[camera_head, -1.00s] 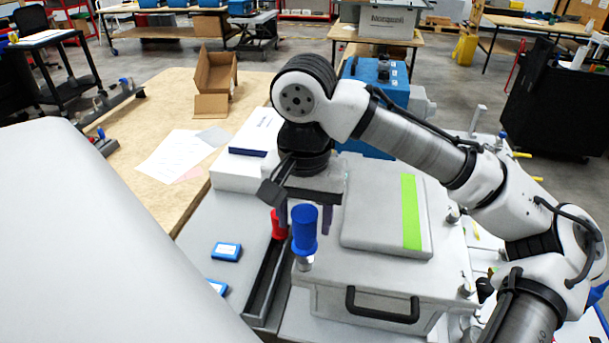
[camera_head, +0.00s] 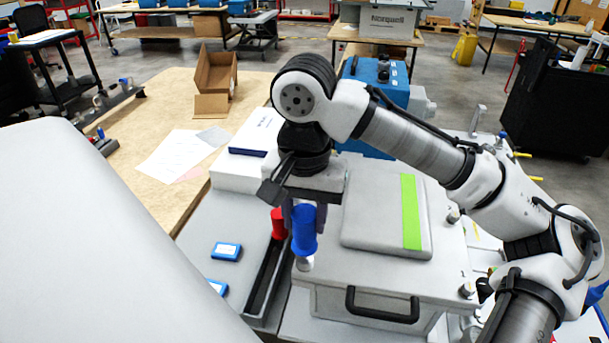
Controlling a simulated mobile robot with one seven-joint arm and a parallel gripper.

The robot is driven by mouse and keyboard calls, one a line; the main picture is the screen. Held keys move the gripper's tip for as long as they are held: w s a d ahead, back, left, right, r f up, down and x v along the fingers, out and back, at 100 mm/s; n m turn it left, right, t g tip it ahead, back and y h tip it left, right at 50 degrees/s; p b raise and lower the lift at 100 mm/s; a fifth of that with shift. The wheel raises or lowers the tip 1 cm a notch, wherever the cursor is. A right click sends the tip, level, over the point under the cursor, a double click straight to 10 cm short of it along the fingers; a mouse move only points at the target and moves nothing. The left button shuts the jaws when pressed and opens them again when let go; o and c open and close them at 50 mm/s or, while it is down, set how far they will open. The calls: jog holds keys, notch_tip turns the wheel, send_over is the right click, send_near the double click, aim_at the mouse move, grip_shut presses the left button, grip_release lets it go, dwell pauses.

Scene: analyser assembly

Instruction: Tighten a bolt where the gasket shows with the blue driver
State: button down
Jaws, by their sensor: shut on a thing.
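The blue driver (camera_head: 304,232) stands upright at the near left corner of the grey analyser box (camera_head: 340,302). My gripper (camera_head: 304,218) points down from above, shut on the upper part of the driver, with a finger on each side. A pale bolt head (camera_head: 304,264) shows right below the driver; I cannot tell whether the two touch. Other bolts stand at the right corners, one at the back (camera_head: 453,215) and one at the front (camera_head: 467,290). I cannot make out a gasket at this size. My wrist hides the back left corner.
A red driver (camera_head: 278,224) stands close to the left of the blue one, in a dark tray (camera_head: 262,290). A raised lid panel with a green stripe (camera_head: 411,212) lies on the box. A black handle (camera_head: 382,306) sticks out in front. Small blue boxes (camera_head: 226,251) lie left.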

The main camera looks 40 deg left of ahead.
jog(key=shift+r, duration=3.05)
jog(key=shift+f, duration=0.1)
